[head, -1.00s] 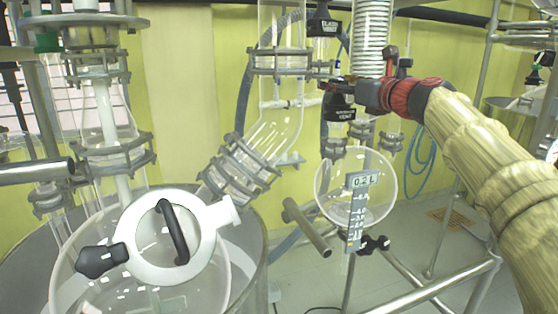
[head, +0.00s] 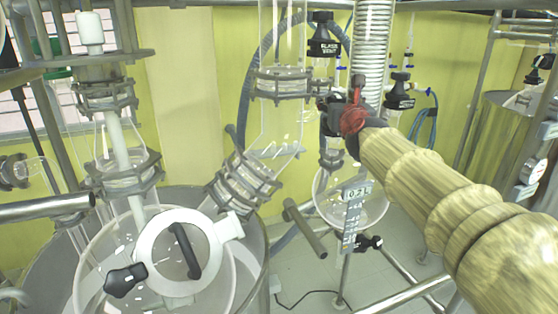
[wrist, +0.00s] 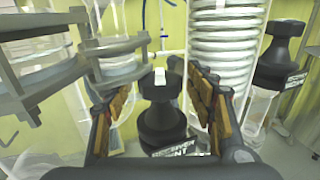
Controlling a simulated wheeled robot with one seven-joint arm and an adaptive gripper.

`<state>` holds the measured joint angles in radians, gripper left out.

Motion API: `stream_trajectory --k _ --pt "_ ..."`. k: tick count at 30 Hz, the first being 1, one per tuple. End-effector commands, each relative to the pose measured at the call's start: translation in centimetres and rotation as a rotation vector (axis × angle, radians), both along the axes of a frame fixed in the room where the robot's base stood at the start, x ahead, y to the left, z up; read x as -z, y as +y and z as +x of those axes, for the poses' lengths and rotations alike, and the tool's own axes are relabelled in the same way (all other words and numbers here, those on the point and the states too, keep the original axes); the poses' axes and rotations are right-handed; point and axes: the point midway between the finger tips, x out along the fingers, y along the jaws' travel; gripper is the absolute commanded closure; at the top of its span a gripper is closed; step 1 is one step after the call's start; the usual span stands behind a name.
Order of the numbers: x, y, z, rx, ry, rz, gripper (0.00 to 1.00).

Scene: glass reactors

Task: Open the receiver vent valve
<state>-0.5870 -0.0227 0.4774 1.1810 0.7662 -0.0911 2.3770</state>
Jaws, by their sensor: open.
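In the wrist view a black valve knob (wrist: 162,112) stands upright between the two fingers of my gripper (wrist: 160,100). The label at its base is partly cut off; the word VENT can be made out. The fingers are open on either side of it, with gaps showing. In the head view my gripper (head: 335,112) is above the round glass receiver (head: 335,200) and hides the knob. Another black vent knob (head: 324,40) is above and left of the gripper, and a third (head: 400,92) is to its right.
A coiled glass condenser (wrist: 228,60) stands close behind the right finger. Clamped pipe flanges (wrist: 45,70) are close on the left. The large reactor vessel (head: 85,270) with its white lid (head: 158,247) is at the lower left. A metal frame bar (head: 405,300) crosses below.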

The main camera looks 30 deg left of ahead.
Motion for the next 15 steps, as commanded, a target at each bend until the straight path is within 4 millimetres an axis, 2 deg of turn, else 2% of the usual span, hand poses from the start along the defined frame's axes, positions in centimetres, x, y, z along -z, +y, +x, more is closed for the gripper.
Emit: stream_trajectory --k 1,15 --pt "-0.44 0.07 0.0 0.011 0.003 -0.001 0.45" --pt "-0.43 0.1 -0.06 0.119 0.003 -0.001 0.45"
